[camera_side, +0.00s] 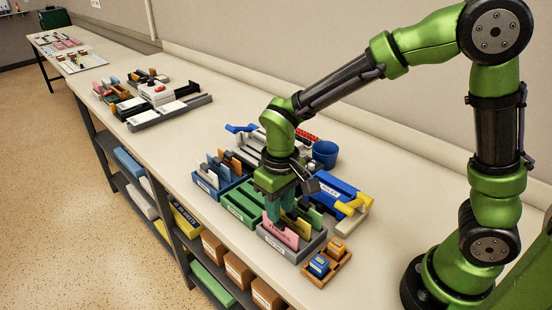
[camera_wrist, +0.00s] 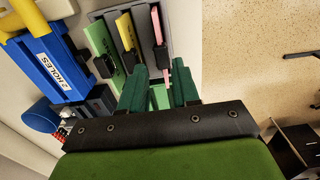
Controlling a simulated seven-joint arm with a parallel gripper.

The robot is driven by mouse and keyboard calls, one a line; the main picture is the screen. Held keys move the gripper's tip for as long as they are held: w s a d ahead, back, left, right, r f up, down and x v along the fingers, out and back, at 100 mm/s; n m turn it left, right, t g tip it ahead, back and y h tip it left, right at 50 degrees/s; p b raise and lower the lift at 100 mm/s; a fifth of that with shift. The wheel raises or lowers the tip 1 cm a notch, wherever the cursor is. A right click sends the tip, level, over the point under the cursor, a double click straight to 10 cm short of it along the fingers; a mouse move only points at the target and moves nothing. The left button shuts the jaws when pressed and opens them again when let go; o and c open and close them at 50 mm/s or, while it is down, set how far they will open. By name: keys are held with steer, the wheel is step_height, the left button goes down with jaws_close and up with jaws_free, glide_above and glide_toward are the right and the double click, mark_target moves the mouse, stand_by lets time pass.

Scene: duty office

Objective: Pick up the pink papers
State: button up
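The pink papers (camera_side: 279,231) stand upright in the front slot of a grey tray (camera_side: 309,242), with yellow and green papers behind them. In the wrist view the pink papers (camera_wrist: 157,24) show as a thin edge with a black clip (camera_wrist: 161,50) on it. My gripper (camera_side: 280,212) is just above the tray in the side view, partly hiding the papers. In the wrist view my gripper (camera_wrist: 159,66) is open, its two teal fingers apart, with the pink papers lined up beyond the gap. Contact with the papers cannot be made out.
A green tray (camera_side: 241,204) and a blue tray (camera_side: 207,189) stand to the left. A wooden tray (camera_side: 342,268) with small boxes is at the right front. A blue hole punch (camera_wrist: 55,65) and a blue cup (camera_side: 325,154) are behind. The bench's front edge is close.

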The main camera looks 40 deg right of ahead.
mark_target(280, 225)
steer(key=shift+s+a+f, duration=0.1)
steer(key=shift+f, duration=1.25)
steer(key=shift+s+a+f, duration=0.1)
steer(key=shift+f, duration=1.25)
jaws_close()
